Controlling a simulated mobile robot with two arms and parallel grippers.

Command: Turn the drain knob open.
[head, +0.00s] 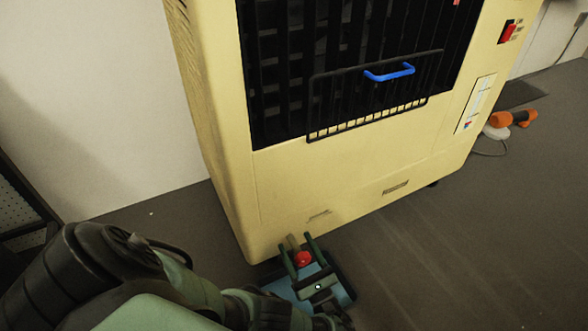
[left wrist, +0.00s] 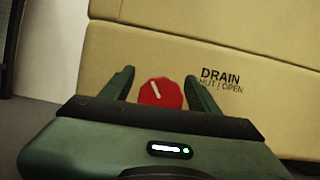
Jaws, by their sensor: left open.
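The red drain knob (left wrist: 161,94) is on the lower front of the yellow cabinet (left wrist: 210,45), left of the printed words "DRAIN SHUT | OPEN" in the left wrist view. A white mark on it tilts slightly, its top toward the left. My left gripper (left wrist: 160,88) is open, with one green finger on each side of the knob and visible gaps beside it. In the head view the knob (head: 302,258) shows between the fingers of my left gripper (head: 296,243), low at the cabinet's bottom edge. My right gripper is not in view.
A wire rack (head: 375,100) with a blue handle (head: 390,72) stands out from the cabinet's dark grille. A red switch (head: 508,33) is at the upper right. An orange and black tool (head: 514,118) lies on the floor at right. The floor in front (head: 460,240) is clear.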

